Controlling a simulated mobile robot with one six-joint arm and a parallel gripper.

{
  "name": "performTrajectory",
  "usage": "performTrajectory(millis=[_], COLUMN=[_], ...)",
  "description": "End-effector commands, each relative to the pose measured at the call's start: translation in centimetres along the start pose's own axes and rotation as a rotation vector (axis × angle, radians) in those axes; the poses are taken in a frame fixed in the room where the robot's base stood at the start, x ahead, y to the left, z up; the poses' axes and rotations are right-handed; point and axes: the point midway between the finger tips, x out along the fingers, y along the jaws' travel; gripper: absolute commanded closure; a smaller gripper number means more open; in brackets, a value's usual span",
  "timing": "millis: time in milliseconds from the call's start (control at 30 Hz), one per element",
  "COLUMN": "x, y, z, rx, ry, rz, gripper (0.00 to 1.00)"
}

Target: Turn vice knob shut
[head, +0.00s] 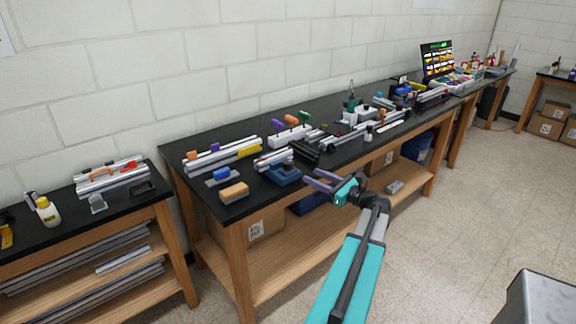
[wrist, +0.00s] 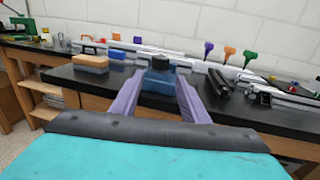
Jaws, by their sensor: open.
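The blue vice (head: 284,175) sits at the front edge of the long black bench, with a silver extrusion piece at its top. In the wrist view the blue vice (wrist: 160,80) is straight ahead, and a dark knob-like part (wrist: 160,63) shows above its body. My gripper (head: 312,178) has purple fingers and is just right of the vice in the head view, in front of the bench edge. In the wrist view my gripper (wrist: 160,90) is open and empty, its fingers apart on either side of the line to the vice. I cannot see contact.
A tan-topped block (head: 234,192) and a blue block (head: 222,177) lie left of the vice. Black rails (head: 304,150) lie to its right. Purple, orange and green-handled tools (head: 290,133) stand behind. Free floor (head: 450,220) lies to the right of the bench.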

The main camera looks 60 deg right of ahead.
Motion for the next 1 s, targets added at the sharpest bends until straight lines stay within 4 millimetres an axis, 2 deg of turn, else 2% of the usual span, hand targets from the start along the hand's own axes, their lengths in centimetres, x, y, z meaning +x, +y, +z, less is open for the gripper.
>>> performTrajectory(millis=[167,367,1000], x=[0.7,2.7,11.6], y=[-0.1,-0.2,-0.3], z=[0.1,0.1,0.1], rx=[0.000,0.001,0.001], ry=[0.000,0.000,0.000], rz=[-0.002,-0.001,-0.002], gripper=[0.59,0.59,0.59])
